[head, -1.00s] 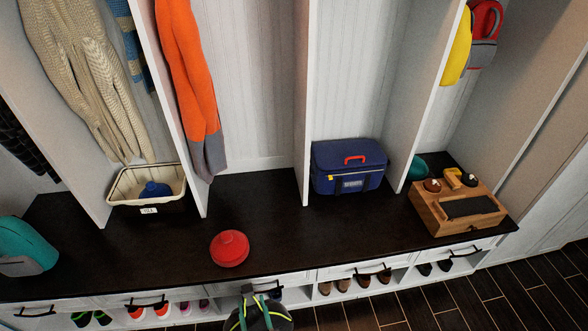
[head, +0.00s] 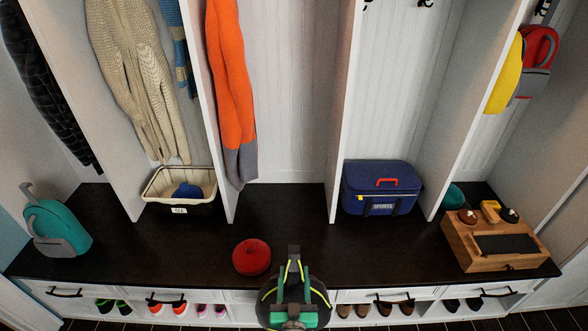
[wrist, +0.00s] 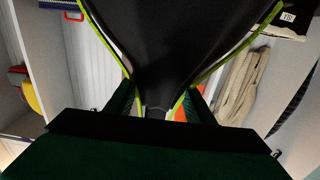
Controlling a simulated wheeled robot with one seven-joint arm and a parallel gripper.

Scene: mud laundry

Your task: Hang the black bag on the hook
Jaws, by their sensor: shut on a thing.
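The black bag (head: 267,300) with yellow-green piping hangs at my gripper (head: 294,265), low in the middle of the head view, in front of the bench. The teal fingers are shut on its narrow top part. In the wrist view the bag (wrist: 180,35) fills the upper middle, tapering down between the dark green fingers (wrist: 157,105). Two black hooks show at the top edge of the head view, a right one (head: 425,3) and a left one (head: 367,5), in the cubby above the blue sports bag. They are partly cut off. The bag is well below and apart from them.
The dark bench (head: 200,245) holds a red round object (head: 252,257), a blue sports bag (head: 381,190), a wooden box (head: 490,243), a basket (head: 150,190) and a teal bag (head: 57,228). White dividers (head: 340,110) separate the cubbies. An orange garment (head: 230,85) hangs in the middle cubby.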

